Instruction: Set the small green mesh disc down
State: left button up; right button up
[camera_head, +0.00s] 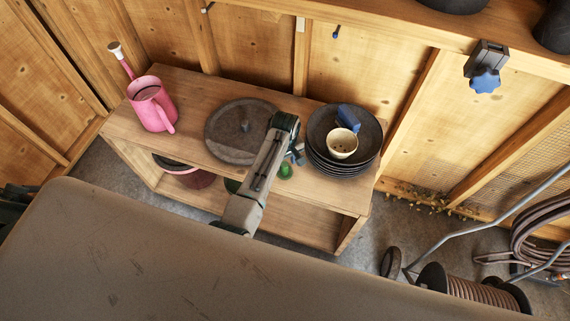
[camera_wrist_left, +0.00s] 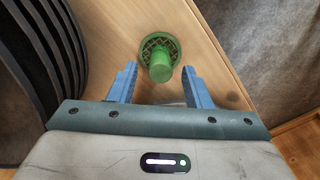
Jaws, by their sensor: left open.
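The small green mesh disc (camera_wrist_left: 147,47) lies on the wooden bench top, with a green cylindrical knob standing up from it. In the head view the disc (camera_head: 286,171) shows near the bench's front edge, left of the stack of dark saucers. My left gripper (camera_wrist_left: 159,68) is open, with one blue finger on each side of the knob in the picture. I see no finger touching the disc; the height gap is hard to judge. In the head view my left gripper (camera_head: 296,154) is just above the disc, partly hidden by its arm. My right gripper is not in view.
The dark saucers (camera_head: 340,168) hold a cream cup (camera_head: 342,146) and a blue object (camera_head: 348,118). A large dark round plate (camera_head: 222,140) and a pink watering can (camera_head: 152,108) stand left on the bench (camera_head: 190,82). A hose reel (camera_head: 470,290) is at lower right.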

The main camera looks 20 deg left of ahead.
aim_at(285, 165)
pick_arm(q)
notch_tip(285, 165, up, 10)
jog(key=shift+f, duration=0.15)
dwell(1.4)
